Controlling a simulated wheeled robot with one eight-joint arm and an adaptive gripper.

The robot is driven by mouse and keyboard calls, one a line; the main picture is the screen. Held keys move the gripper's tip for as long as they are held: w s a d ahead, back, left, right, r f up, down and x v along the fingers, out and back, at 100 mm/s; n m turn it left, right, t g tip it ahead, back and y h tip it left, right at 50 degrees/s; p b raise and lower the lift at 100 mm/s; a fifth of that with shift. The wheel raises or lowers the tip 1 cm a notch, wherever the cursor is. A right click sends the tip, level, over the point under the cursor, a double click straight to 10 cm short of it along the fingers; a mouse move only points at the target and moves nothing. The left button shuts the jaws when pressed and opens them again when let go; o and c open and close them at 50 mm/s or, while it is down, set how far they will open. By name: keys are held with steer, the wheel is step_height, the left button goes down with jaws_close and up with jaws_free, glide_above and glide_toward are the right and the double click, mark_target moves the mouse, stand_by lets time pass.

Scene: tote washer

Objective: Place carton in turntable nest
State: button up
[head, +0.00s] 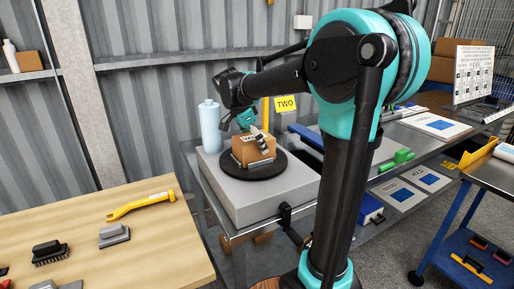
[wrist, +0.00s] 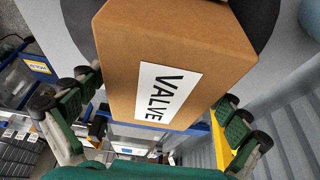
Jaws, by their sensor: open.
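The brown carton (head: 252,149) stands on the black round turntable (head: 264,168) in the head view, with grey nest parts along its lower edge. In the wrist view the carton (wrist: 175,65) fills the upper middle, with its white "VALVE" label facing the camera. My gripper (head: 256,138) is close at the carton in the head view. In the wrist view its green fingers (wrist: 152,120) are spread on either side of the carton, with gaps between. The carton's underside and its exact seating in the nest are hidden.
A pale blue bottle (head: 209,126) stands left of the turntable on the grey platform (head: 225,188). A yellow "TWO" sign (head: 286,104) is behind. A wooden table (head: 150,245) at front left holds brushes and a yellow tool (head: 140,205). A blue cart (head: 465,230) stands at right.

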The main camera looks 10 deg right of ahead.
steer(key=v, duration=1)
steer(key=shift+a+r, duration=0.1)
steer(key=shift+r, duration=0.2)
stand_by(0.5)
